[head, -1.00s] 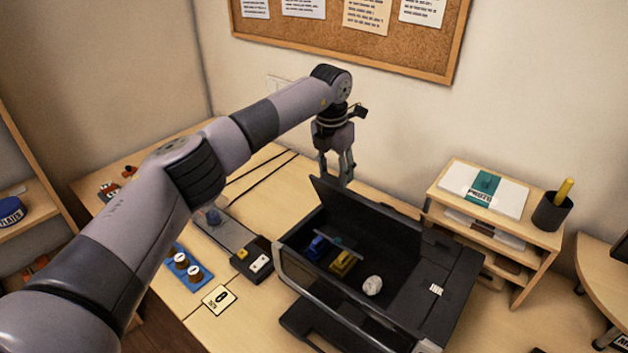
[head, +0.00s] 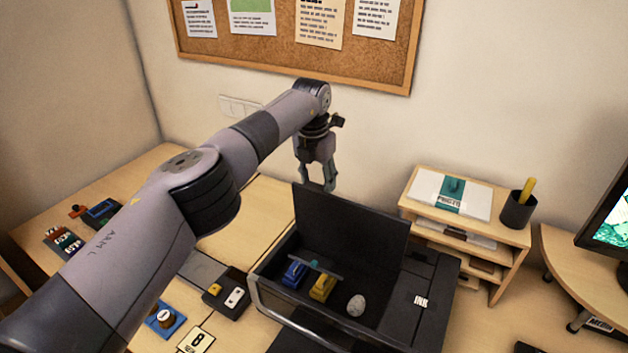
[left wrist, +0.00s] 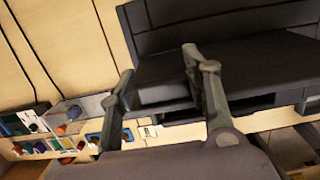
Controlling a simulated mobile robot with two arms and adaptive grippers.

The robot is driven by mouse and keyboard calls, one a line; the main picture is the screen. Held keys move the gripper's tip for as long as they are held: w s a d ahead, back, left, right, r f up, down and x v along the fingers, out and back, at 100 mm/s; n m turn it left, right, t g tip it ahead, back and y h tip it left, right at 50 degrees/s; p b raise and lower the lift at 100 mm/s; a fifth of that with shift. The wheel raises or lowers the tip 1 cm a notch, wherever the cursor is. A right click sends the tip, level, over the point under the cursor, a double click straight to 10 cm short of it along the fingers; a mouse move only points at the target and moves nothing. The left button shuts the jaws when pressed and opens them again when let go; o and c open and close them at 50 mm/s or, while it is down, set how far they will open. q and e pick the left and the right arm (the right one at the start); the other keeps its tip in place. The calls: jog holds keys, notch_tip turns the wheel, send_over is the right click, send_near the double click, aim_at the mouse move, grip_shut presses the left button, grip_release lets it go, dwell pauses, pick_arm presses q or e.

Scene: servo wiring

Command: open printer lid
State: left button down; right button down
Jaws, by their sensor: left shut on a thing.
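The black printer (head: 418,318) stands on the desk, and its lid (head: 352,225) is raised, with its dark inner face showing. My left gripper (head: 318,187) is at the lid's upper left edge and shut on it, though the contact is partly hidden. In the left wrist view the two fingers (left wrist: 158,66) stand apart over the dark printer body. Inside the open printer lie a blue cartridge (head: 294,272), a yellow cartridge (head: 322,287) and a pale crumpled ball (head: 356,304). My right gripper is not in view.
A wooden shelf unit (head: 468,232) with paper and a pen cup (head: 517,211) stands right of the printer. A small black box with buttons (head: 226,293) sits to its left. The wall with a corkboard (head: 290,45) is behind.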

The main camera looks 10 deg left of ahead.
pick_arm(q)
jog(key=shift+d+f, duration=0.1)
jog(key=shift+f, duration=0.2)
jog(key=c, duration=1.3)
grip_release()
jog(key=o, duration=0.4)
jog(key=shift+w+f, duration=0.1)
jog(key=shift+w, duration=0.2)
jog(key=shift+o, duration=0.3)
jog(key=shift+s, duration=0.15)
jog(key=shift+r, duration=0.2)
notch_tip(320, 180, up, 12)
jog(key=s, duration=0.1)
jog(key=shift+s+a, duration=0.3)
jog(key=shift+f, duration=0.15)
